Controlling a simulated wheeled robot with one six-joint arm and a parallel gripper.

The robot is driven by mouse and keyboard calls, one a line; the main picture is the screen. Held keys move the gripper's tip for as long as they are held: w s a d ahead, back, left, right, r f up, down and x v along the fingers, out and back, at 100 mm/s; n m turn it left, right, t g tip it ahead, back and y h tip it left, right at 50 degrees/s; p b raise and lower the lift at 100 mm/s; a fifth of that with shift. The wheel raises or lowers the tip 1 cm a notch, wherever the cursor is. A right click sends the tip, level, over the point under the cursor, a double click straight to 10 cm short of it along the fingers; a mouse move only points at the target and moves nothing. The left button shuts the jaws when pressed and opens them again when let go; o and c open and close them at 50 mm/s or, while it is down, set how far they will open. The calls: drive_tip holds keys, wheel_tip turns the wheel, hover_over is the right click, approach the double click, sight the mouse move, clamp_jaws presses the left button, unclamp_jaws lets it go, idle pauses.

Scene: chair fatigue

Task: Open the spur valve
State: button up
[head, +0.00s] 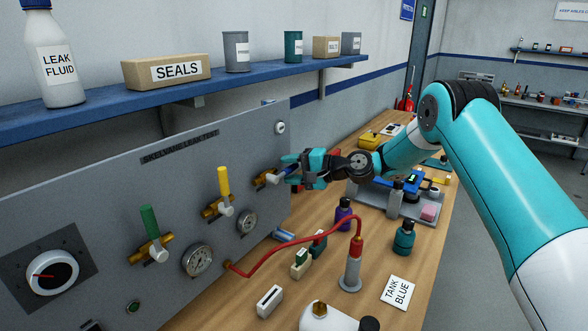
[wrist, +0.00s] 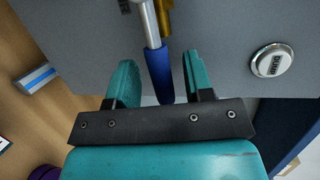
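The panel (head: 120,215) carries three valves with coloured levers: a green lever (head: 149,221), a yellow lever (head: 223,181) and a blue lever (wrist: 158,72). No label telling which is the spur valve is readable. The green and yellow levers point up, tilted slightly. My gripper (head: 290,168) is at the far-right valve, whose brass body (head: 262,173) shows beside it. In the wrist view, the blue grip hangs between my two open fingers, with a gap on both sides. In the head view my fingers partly hide this lever.
Gauges (head: 198,260) and a dial (head: 52,272) sit on the panel. A red hose (head: 300,240) arches from the panel to a grey-and-red cylinder (head: 351,270) on the bench. Bottles and small boxes stand below my gripper. A blue shelf (head: 200,87) runs above.

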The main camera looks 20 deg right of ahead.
drive_tip(key=b+v, duration=0.6)
drive_tip(key=v, duration=1.1)
drive_tip(key=shift+d, duration=0.2)
drive_tip(key=shift+s, duration=0.1)
drive_tip(key=s+a+r+n+g+h, duration=0.2)
drive_tip(key=s+a+n+g+h, duration=0.3)
drive_tip(key=s+a+n, duration=0.75)
drive_tip(key=s+a+f+n+g+h, duration=0.1)
drive_tip(key=s+a+g+h, duration=0.1)
drive_tip(key=s, duration=0.9)
drive_tip(key=s+a+f+n+g+h, duration=0.1)
drive_tip(key=s+a, duration=0.1)
drive_tip(key=s, duration=0.9)
drive_tip(key=shift+a+f+g+h, duration=0.2)
drive_tip(key=shift+g+h, duration=0.2)
